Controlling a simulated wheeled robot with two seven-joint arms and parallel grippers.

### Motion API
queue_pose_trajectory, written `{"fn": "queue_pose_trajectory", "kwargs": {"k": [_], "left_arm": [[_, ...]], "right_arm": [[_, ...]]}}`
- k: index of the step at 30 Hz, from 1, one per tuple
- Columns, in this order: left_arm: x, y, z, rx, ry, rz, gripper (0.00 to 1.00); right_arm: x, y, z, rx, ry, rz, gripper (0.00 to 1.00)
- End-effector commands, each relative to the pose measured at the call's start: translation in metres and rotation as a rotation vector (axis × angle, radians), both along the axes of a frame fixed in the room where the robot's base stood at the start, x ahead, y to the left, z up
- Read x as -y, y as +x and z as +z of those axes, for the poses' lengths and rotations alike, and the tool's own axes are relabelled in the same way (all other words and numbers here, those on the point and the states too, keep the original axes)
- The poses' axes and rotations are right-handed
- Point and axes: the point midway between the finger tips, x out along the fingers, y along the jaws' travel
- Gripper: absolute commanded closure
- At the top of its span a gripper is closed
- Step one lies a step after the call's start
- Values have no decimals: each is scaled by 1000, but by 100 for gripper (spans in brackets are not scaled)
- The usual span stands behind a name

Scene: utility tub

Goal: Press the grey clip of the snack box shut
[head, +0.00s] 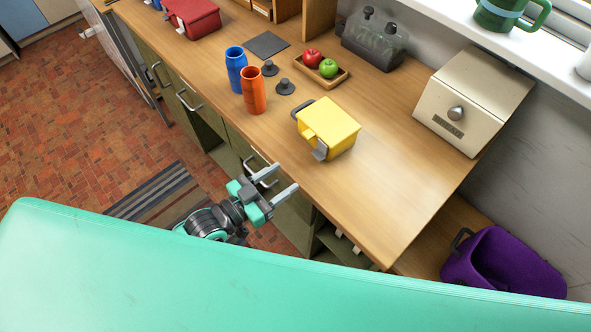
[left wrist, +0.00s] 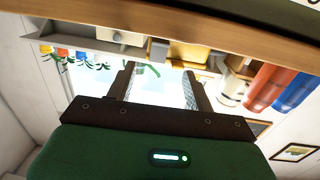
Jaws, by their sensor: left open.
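The yellow snack box (head: 335,125) stands on the wooden counter, near its front edge. Its grey clip (head: 320,150) hangs on the side facing me and sticks outward from the wall, so it looks unlatched. A dark handle or second clip shows at the box's left end. My left gripper (head: 286,178) is open and empty, in front of the counter edge, to the lower left of the box and apart from it. Its two fingers also show spread in the left wrist view (left wrist: 160,76), with nothing between them. My right gripper is not in view.
An orange cup (head: 253,90) and a blue cup (head: 236,68) stand left of the box. A fruit tray (head: 340,77) is behind it. A cream bread bin (head: 470,100) stands at the right. The counter (head: 385,190) right of the box is clear.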

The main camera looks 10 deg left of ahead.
Motion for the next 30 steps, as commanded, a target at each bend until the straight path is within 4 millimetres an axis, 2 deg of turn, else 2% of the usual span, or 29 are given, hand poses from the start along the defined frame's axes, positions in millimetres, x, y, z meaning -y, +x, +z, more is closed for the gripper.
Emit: {"fn": "queue_pose_trajectory", "kwargs": {"k": [3,9,30], "left_arm": [[-13,-16,-2,-4,2,-1,47],[-27,-32,-1,-3,1,0,47],[-31,-37,1,-1,-1,0,47]], "right_arm": [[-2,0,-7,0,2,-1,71],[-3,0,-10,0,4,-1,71],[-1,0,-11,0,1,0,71]]}}
